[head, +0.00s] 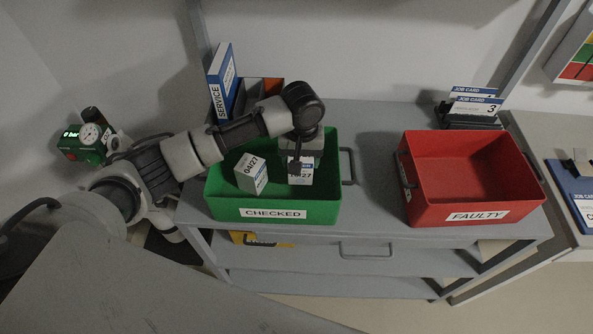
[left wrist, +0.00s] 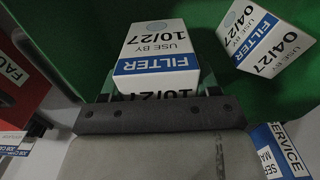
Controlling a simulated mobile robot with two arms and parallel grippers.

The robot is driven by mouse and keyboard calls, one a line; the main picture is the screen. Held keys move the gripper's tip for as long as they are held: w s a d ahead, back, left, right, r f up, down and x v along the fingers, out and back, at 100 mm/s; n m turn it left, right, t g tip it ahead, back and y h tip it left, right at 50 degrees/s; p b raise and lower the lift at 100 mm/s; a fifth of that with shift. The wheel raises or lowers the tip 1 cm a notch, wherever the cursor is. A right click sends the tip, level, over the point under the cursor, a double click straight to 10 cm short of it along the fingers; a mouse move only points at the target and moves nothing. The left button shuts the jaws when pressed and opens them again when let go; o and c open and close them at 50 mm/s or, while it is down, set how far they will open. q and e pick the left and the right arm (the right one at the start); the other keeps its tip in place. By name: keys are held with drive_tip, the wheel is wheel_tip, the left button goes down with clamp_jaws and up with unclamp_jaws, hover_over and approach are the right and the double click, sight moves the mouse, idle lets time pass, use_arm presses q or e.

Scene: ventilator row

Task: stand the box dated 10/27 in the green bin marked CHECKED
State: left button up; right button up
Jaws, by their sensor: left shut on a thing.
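The box dated 10/27 (head: 300,172) is white with a blue FILTER band. My left gripper (head: 300,158) is shut on it inside the green bin marked CHECKED (head: 272,213). In the left wrist view the box (left wrist: 158,48) sits between the fingers of the left gripper (left wrist: 155,88), with green bin wall behind it. I cannot tell whether its base touches the bin floor. A second box dated 04/27 (head: 251,174) stands in the bin to its left, apart from it; it also shows in the left wrist view (left wrist: 262,38). My right gripper is not in view.
A red bin marked FAULTY (head: 470,205) stands empty to the right on the same grey cart (head: 372,180). A blue SERVICE binder (head: 222,80) stands behind the green bin. Job cards (head: 474,104) stand at the back right. A green gauge unit (head: 84,140) is at the left.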

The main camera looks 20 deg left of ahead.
use_arm(q)
drive_tip(key=shift+f, duration=2.35)
drive_tip(key=shift+f, duration=0.1)
drive_tip(key=o, duration=0.9)
wheel_tip(320, 180, up, 12)
drive_tip(key=shift+r, duration=0.15)
